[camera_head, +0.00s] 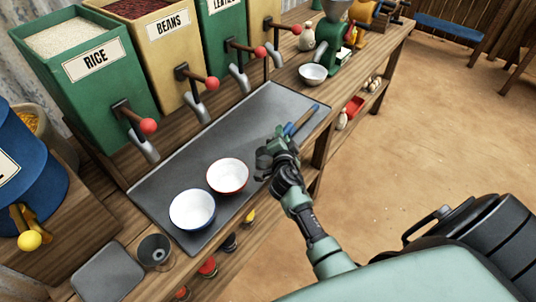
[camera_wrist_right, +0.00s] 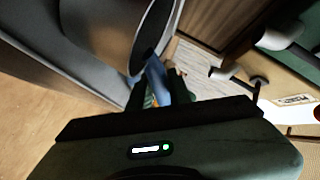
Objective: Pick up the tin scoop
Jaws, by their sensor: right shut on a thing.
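My right gripper (camera_head: 268,161) is over the front edge of the grey metal tray, right of the red-rimmed bowl. In the right wrist view, the gripper (camera_wrist_right: 160,92) is shut on the blue handle (camera_wrist_right: 178,84) of the tin scoop. The scoop's grey, pale-rimmed oval bowl (camera_wrist_right: 152,38) shows beyond the fingers. My left gripper is not in view.
A white blue-rimmed bowl (camera_head: 192,209) and a white red-rimmed bowl (camera_head: 227,175) stand on the tray (camera_head: 160,190). A blue and tan stick-like thing (camera_head: 302,123) lies beyond the gripper. Bins with red-knobbed levers line the back. A dark cup (camera_head: 155,250) stands front left.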

